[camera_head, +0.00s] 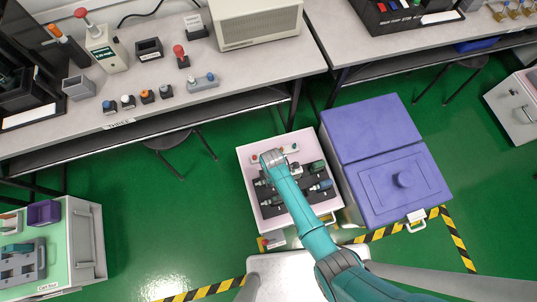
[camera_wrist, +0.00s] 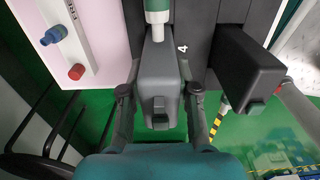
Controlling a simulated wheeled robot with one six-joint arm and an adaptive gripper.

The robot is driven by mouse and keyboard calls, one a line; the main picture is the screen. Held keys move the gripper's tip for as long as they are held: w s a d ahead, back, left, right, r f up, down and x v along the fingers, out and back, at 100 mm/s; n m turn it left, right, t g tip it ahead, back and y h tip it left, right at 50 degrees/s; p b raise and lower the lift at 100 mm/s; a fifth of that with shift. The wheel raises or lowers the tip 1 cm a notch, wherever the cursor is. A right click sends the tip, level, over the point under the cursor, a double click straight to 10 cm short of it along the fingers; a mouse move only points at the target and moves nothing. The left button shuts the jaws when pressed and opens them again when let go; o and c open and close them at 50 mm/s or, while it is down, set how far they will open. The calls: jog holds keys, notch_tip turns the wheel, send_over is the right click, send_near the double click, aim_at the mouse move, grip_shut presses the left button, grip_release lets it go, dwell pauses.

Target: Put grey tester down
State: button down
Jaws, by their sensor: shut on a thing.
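A grey tester (camera_wrist: 160,75) sits between the two fingers of my gripper (camera_wrist: 160,90) in the wrist view, and the gripper is shut on it. A pale green and white cylindrical part joins the tester's top end. The tester is over the black rack beside a white "4"; I cannot tell whether it touches the rack. A second dark grey tester (camera_wrist: 248,70) is to its right.
A white strip with a red and a blue button (camera_wrist: 78,50) lies left of the rack on the pink top (camera_head: 249,163). A blue-lidded bin (camera_head: 375,125) stands close on the right. A grey bench (camera_head: 245,65) with several devices runs behind.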

jog(key=c, duration=0.8)
grip_release()
jog(key=shift+f, duration=0.1)
jog(key=shift+c, duration=0.2)
notch_tip(320, 180, up, 12)
jog(key=shift+r, duration=0.15)
